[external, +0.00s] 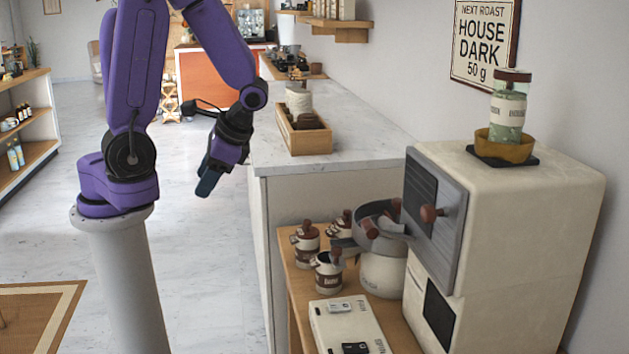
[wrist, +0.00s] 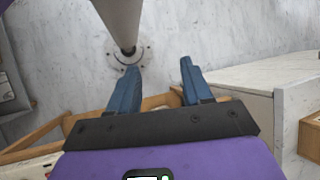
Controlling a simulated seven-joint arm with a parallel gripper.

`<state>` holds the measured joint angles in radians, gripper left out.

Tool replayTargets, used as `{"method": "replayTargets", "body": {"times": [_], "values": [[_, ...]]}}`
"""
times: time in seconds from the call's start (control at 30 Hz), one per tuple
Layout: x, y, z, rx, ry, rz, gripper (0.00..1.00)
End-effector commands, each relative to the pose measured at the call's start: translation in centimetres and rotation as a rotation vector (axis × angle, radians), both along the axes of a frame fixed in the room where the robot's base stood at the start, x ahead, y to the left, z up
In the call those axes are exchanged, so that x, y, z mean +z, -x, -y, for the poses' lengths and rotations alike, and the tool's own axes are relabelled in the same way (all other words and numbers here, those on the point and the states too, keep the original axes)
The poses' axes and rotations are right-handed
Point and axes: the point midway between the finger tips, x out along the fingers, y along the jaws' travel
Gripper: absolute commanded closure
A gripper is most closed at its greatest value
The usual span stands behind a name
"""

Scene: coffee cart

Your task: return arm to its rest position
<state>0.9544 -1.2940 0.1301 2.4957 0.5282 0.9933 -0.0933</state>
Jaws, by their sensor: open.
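My purple arm stands on a pale column, bent so the forearm slopes down to the right. My gripper (external: 207,182) hangs pointing down, left of the counter's end and clear of it. In the wrist view my gripper (wrist: 159,78) shows two blue fingers spread apart with nothing between them. The floor and the foot of my column show beyond the fingertips.
The marble counter (external: 340,128) holds a wooden box (external: 306,143) near its front end. A cream cabinet (external: 535,205) stands right. Open floor (external: 222,250) lies beneath the gripper.

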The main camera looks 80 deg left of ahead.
Motion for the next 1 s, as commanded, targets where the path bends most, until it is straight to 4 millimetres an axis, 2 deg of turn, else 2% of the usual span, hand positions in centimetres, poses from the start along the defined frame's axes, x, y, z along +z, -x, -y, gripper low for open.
{"method": "replayTargets", "body": {"times": [0.1,0.3,0.5,0.7,1.0], "values": [[1.0,1.0,-0.6,0.257,0.023,0.134,0.51],[2.7,1.9,-1.6,0.650,0.028,0.369,0.51],[4.4,2.4,-2.9,0.925,-0.004,0.563,0.51],[5.2,2.6,-3.4,1.025,-0.023,0.642,0.51],[5.2,2.6,-3.5,1.027,-0.022,0.644,0.51]]}}
